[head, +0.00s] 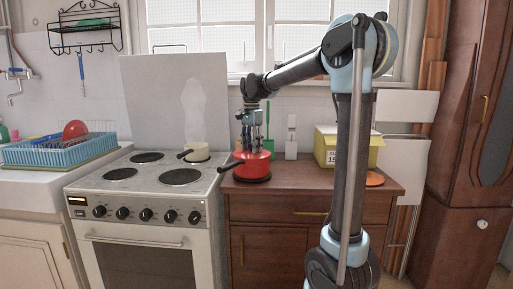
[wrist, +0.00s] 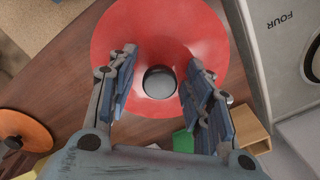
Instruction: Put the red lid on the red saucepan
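The red saucepan (head: 252,168) stands on the dresser top beside the stove, its dark handle pointing left. The red lid (wrist: 120,40), a round disc with a silver-grey knob (wrist: 160,82), fills the middle of the wrist view and hides what is under it. In the head view the lid appears to lie on top of the saucepan; how exactly it sits is too small to tell. My gripper (head: 256,146) is directly above the saucepan, pointing down. In the wrist view its fingers (wrist: 163,88) are apart on either side of the knob, with visible gaps.
The stove (head: 150,178) is on the left, with a small cream pan (head: 197,152) on it. A yellow box (head: 345,150) and an orange lid (head: 374,180) are on the dresser's right side. A blue dish rack (head: 60,152) holds a red item (head: 75,129).

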